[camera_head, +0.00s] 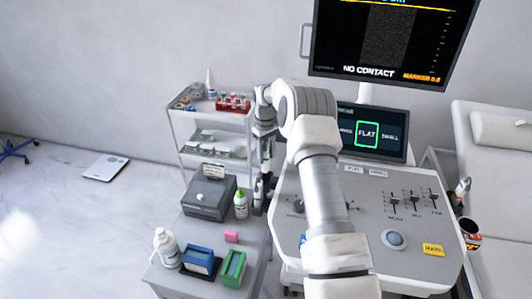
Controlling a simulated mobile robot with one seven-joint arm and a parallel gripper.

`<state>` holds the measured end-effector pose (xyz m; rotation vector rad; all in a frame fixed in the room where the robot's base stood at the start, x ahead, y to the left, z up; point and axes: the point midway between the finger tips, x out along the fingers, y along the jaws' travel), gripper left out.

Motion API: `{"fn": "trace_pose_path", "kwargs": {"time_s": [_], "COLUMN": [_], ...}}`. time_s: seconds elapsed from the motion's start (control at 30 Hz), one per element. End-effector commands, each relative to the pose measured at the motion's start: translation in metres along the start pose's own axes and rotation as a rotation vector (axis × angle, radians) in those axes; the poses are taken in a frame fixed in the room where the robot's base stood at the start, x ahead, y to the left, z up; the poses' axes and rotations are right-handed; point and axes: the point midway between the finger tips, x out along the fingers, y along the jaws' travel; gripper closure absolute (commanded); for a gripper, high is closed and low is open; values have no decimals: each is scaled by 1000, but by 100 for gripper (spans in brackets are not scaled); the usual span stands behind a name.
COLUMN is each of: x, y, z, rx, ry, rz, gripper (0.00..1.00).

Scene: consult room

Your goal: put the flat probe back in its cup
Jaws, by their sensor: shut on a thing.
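My gripper (262,188) points down at the left side of the ultrasound console, just right of a green-capped bottle. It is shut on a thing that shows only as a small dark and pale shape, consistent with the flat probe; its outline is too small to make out. The console (420,215) carries "FLAT" (353,169) and "SMALL" (378,173) labels at its back edge. The flat probe's cup cannot be made out; my arm covers part of the console. A white probe (463,187) stands at the console's right side, above a dark cup-like holder (468,226).
The large monitor (390,35) reads "NO CONTACT"; the small screen (372,132) has "FLAT" outlined in green. A side table holds a grey box (209,198), the green-capped bottle (240,204), a white bottle (166,247), and blue (201,262) and green (232,268) boxes. A trolley (212,125) stands behind.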

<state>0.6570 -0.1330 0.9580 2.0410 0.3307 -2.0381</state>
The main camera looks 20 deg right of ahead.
Motion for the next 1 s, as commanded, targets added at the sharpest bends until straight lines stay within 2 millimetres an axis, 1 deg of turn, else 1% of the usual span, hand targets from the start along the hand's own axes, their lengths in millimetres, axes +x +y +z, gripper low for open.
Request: {"fn": "trace_pose_path", "kwargs": {"time_s": [0.03, 0.7, 0.83, 1.0], "x": [6, 60, 69, 75], "y": [0, 0, -1, -1], "z": [0, 0, 0, 0], "rx": [0, 0, 0, 0], "ry": [1, 1, 1, 1], "rz": [0, 0, 0, 0], "gripper": [97, 97, 97, 97]}}
